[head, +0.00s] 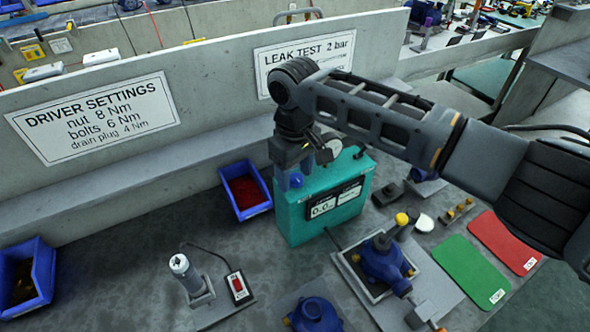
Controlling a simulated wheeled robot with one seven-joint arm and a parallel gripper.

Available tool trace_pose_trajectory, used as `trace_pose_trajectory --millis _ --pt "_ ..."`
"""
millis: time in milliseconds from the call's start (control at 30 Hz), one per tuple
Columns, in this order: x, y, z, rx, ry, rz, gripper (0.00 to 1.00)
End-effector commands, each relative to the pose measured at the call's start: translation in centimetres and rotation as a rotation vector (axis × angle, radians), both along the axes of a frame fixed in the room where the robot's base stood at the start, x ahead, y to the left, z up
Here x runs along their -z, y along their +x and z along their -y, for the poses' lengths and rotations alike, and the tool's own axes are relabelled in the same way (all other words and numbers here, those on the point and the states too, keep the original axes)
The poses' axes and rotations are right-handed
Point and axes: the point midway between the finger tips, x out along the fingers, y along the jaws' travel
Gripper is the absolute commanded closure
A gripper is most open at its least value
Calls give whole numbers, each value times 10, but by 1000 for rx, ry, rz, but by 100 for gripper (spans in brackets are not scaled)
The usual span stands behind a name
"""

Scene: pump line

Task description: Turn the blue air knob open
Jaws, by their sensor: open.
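The blue air knob (296,180) shows at the upper left of the teal leak tester (299,226), just under my gripper. My gripper (291,167) hangs down from the arm over the tester, with its fingers open close to the knob. The fingers partly hide the knob, and I cannot tell whether they touch it or straddle it. The tester's front display (320,208) reads about 0.0. A round dial (330,150) shows beside my gripper, partly hidden by the arm.
A blue bin with red parts (245,190) stands left of the tester. A blue pump (385,262) sits in a fixture in front right. Green (462,270) and red (502,240) mats lie further right. A driver stand (190,278) and switch box (238,287) stand front left.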

Motion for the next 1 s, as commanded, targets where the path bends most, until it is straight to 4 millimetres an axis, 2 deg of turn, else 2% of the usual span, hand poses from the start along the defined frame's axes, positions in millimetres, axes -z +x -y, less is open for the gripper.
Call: trace_pose_trajectory --millis 100,667,1000 --pt "0 0 0 0 0 0 41" --pt "-1 0 0 0 0 0 94" --pt "-1 0 0 -45 1 -1 96"
